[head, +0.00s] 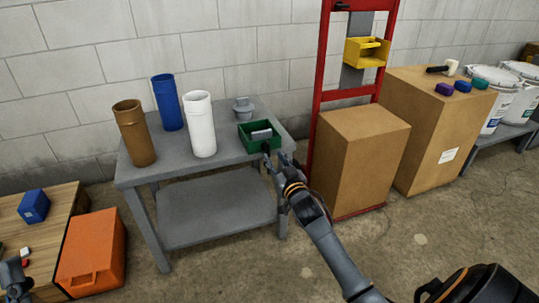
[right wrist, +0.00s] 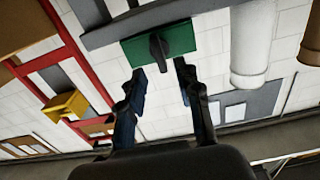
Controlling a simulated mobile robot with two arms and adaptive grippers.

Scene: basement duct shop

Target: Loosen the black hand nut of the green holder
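The green holder (head: 247,143) is an open box at the right front of the grey table, with a grey block inside. Its black hand nut (head: 266,147) sits on the side facing me. In the right wrist view the green holder (right wrist: 182,38) is at the top, with the black hand nut (right wrist: 158,46) sticking out of it. My right gripper (head: 273,163) is just in front of the nut. In the wrist view my right gripper (right wrist: 160,72) is open, its fingertips apart and short of the nut, with nothing between them. Part of my left arm (head: 14,277) shows at the lower left; its fingers are unclear.
The grey table (head: 225,158) also holds brown (head: 134,132), blue (head: 167,102) and white (head: 199,124) cylinders and a small grey piece (head: 242,108). A red rack (head: 318,85) with a cardboard box (head: 362,152) stands close on the right. An orange case (head: 92,250) is at the left.

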